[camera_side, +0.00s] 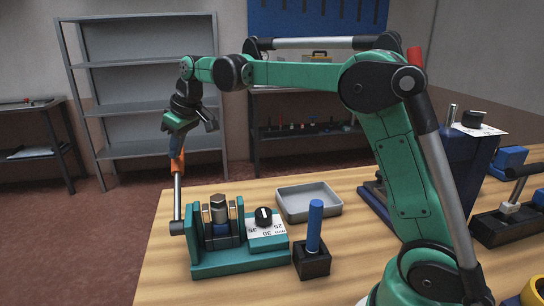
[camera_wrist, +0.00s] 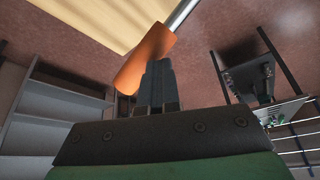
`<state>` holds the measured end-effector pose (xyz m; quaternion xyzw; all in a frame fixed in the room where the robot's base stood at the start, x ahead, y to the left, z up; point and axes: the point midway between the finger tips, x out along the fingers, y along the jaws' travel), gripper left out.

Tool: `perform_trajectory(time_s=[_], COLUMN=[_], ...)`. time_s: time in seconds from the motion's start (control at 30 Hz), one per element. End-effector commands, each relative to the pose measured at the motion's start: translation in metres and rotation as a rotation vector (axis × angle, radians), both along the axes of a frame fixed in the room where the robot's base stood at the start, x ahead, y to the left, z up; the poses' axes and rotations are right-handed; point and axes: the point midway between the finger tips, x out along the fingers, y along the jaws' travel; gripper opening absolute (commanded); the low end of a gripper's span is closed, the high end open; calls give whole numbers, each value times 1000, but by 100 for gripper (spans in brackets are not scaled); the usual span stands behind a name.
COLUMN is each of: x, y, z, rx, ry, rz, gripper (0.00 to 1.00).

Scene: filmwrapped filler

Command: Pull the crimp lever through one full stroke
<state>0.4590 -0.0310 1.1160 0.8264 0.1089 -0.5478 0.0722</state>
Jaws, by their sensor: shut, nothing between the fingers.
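The crimp lever is a thin metal rod with an orange handle (camera_side: 177,163). It stands nearly upright at the left end of a teal crimping fixture (camera_side: 240,264), which holds a metal fitting and a black dial on a white numbered plate. My gripper (camera_side: 175,152) is at the upper end of the orange handle, its fingers pointing down. In the wrist view the closed fingers (camera_wrist: 157,66) overlap the orange handle (camera_wrist: 142,62), with the metal rod (camera_wrist: 181,15) beyond it. The fingers are together and empty; whether they touch the handle I cannot tell.
A black block with an upright blue peg (camera_side: 315,228) stands right of the fixture. A grey tray (camera_side: 283,212) lies behind them. Dark blue equipment (camera_side: 470,160) and a black lever tool (camera_side: 505,222) stand at the right. Space left of the lever, beyond the table edge, is clear.

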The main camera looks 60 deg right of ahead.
Motion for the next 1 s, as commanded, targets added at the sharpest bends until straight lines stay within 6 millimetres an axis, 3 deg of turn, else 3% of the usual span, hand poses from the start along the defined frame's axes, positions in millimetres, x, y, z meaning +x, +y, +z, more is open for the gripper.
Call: perform_trajectory(time_s=[1.0], x=[10], y=[-10], z=[-19], rx=[-1], ry=[0], rz=[-1], gripper=[0])
